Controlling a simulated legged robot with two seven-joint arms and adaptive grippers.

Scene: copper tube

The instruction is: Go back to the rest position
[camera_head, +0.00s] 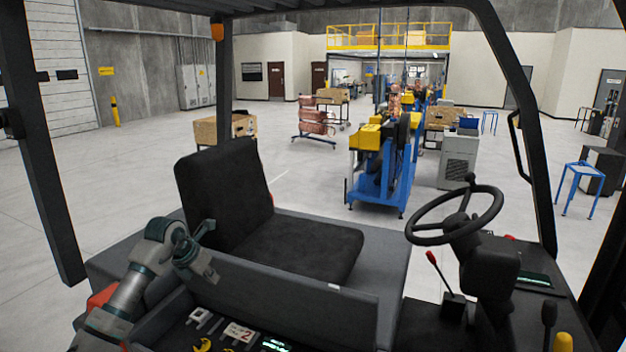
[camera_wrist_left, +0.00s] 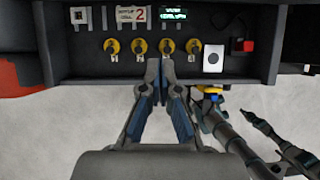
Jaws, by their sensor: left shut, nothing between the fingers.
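My left arm comes in from the lower left of the head view and bends over at the top. My left gripper (camera_head: 208,276) hangs beside the grey seat base, above the control panel. In the left wrist view my left gripper (camera_wrist_left: 162,75) is shut with nothing between its blue-grey fingers. Its tips lie in front of the row of yellow knobs; contact cannot be told.
A black seat (camera_head: 300,248), steering wheel (camera_head: 455,212) and roof posts surround the arm. Blue-framed machinery (camera_head: 385,180) stands beyond on open grey floor.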

